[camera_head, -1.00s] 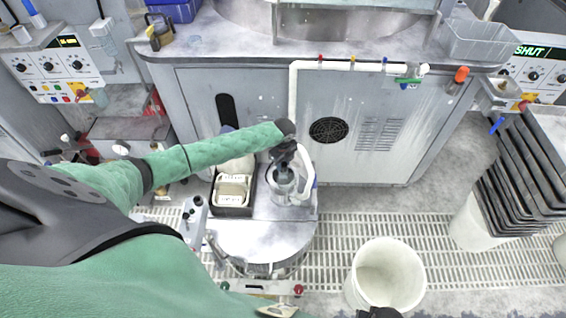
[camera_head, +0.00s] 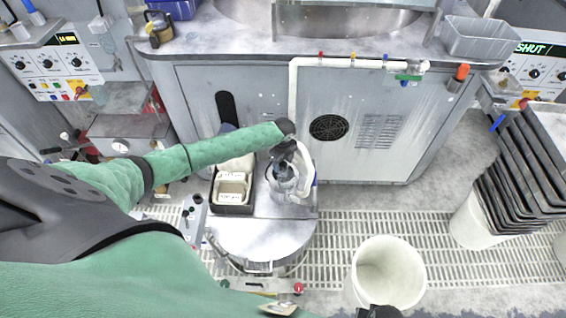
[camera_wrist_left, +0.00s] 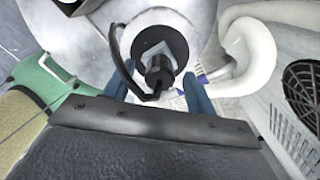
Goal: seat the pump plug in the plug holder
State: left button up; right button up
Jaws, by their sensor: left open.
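My left gripper (camera_head: 283,172) is over the round metal stand at the cabinet's foot. In the left wrist view its two blue fingers (camera_wrist_left: 156,92) are apart, one on each side of a black pump plug (camera_wrist_left: 158,72). The plug has a black cord that loops to its left. It stands at a pale squarish piece on a round black disc (camera_wrist_left: 176,38), which looks like the plug holder. I cannot tell how deep the plug sits. In the head view the gripper hides the plug. A dark part, perhaps my right gripper (camera_head: 380,312), shows at the bottom edge.
A white curved pipe (camera_wrist_left: 250,50) stands close to the right of the disc. A dark tray (camera_head: 232,208) with pale blocks is left of the gripper. A white bucket (camera_head: 388,250) stands on the floor at lower right. The grey cabinet (camera_head: 390,165) is behind.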

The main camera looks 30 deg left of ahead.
aim_at(283, 164)
jog(key=shift+f, duration=2.5)
pick_arm(q)
jog(key=shift+r, duration=0.85)
jog(key=shift+r+b, duration=0.9)
jog(key=shift+r, duration=2.2)
pick_arm(e)
notch_tip(283, 164, up, 7)
jog(key=shift+w+a+r, duration=0.15)
jog(key=shift+w+r, duration=0.05)
pick_arm(q)
jog(key=shift+s+f, duration=0.1)
